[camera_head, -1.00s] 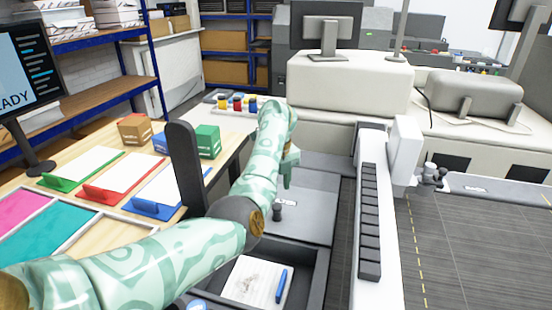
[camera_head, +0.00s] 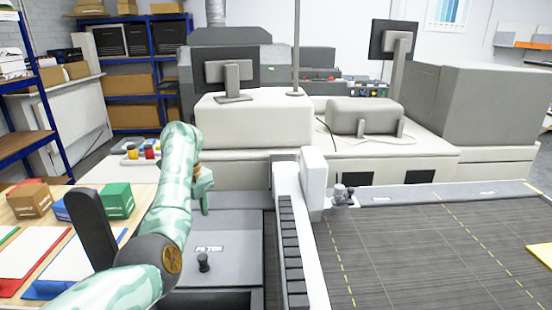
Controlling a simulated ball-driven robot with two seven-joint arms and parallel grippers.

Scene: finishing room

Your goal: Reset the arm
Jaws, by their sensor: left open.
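My left arm, with a pale green swirl pattern, comes in from the lower left and reaches up. Its left gripper (camera_head: 203,200) hangs at the end, pointing down above a grey machine panel (camera_head: 235,240). The gripper is open and nothing shows between its fingers, though they are small and seen from the side. A small black knob (camera_head: 203,263) stands on the panel below it. My right arm and gripper are not in view.
A wooden table at left holds a brown box (camera_head: 30,201), a green box (camera_head: 118,201) and paper trays. A white rail with dark segments (camera_head: 292,250) runs right of the panel. A wide dark conveyor bed (camera_head: 430,250) lies beyond, mostly clear.

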